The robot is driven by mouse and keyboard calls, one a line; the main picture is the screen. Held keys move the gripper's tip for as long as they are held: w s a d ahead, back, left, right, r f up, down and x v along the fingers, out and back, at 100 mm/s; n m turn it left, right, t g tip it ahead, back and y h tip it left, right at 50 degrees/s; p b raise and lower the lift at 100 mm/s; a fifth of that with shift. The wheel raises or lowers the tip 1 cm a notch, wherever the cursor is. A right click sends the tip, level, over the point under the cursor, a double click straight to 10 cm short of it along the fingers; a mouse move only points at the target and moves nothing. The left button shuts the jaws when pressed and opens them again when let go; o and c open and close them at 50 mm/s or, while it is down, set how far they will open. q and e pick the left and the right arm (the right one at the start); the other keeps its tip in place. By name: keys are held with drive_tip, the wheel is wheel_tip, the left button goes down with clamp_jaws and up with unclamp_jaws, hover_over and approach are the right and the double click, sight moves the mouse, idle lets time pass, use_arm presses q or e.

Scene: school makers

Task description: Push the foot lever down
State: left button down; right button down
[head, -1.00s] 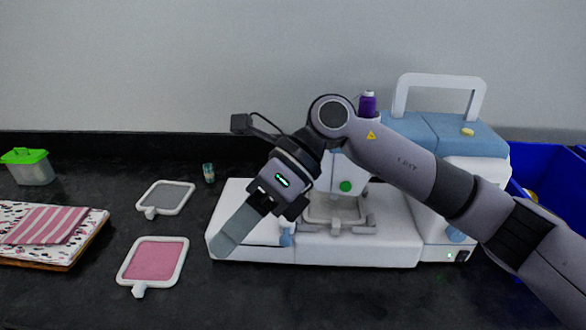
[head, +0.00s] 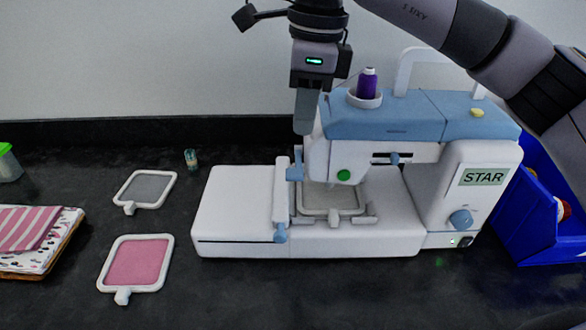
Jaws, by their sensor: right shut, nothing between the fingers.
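A white and blue sewing machine (head: 385,125) stands on the dark counter. A small blue lever (head: 295,173) sticks out at the left side of its needle head and looks like the foot lever. My right gripper (head: 304,128) is shut and empty, pointing down just left of the head. Its fingertips are a little above the blue lever, with a visible gap between them. A white hoop (head: 330,190) sits under the needle. My left gripper is not in view.
A grey hoop (head: 147,188) and a pink hoop (head: 137,262) lie on the counter to the left, near folded fabric (head: 25,230). A small bottle (head: 191,160) stands behind. A blue bin (head: 550,215) is at the right. A purple thread spool (head: 368,84) tops the machine.

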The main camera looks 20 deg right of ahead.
sight(296, 172)
drive_tip(key=shift+f, duration=0.15)
drive_tip(key=f+b, duration=0.1)
drive_tip(key=f, duration=0.1)
drive_tip(key=f+b, duration=0.4)
drive_tip(key=shift+w+a+f, duration=0.1)
drive_tip(key=shift+a, duration=0.2)
drive_tip(key=shift+f, duration=0.3)
